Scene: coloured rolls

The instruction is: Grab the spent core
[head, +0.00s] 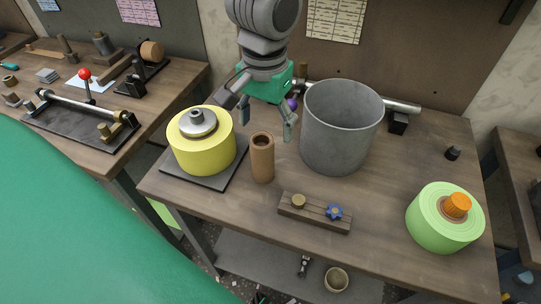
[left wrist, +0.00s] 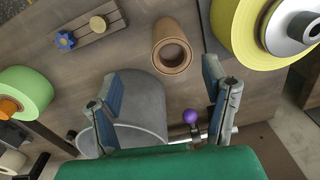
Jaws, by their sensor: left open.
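The spent core (head: 262,160), a brown hollow cardboard tube, stands upright on the wooden table beside the yellow roll. In the left wrist view the core (left wrist: 172,47) shows its open end, beyond the fingertips and not between them. My left gripper (head: 266,122) is open and empty, with its fingers pointing down behind the core in the head view. Its two blue-grey fingers also show wide apart in the left wrist view (left wrist: 158,74). I see no contact between fingers and core. My right gripper is in neither view.
A yellow roll (head: 203,152) with a metal hub sits on a dark plate left of the core. A grey bin (head: 338,135) stands to the right. A wooden block with knobs (head: 314,214) lies in front, and a green roll (head: 432,224) stands far right.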

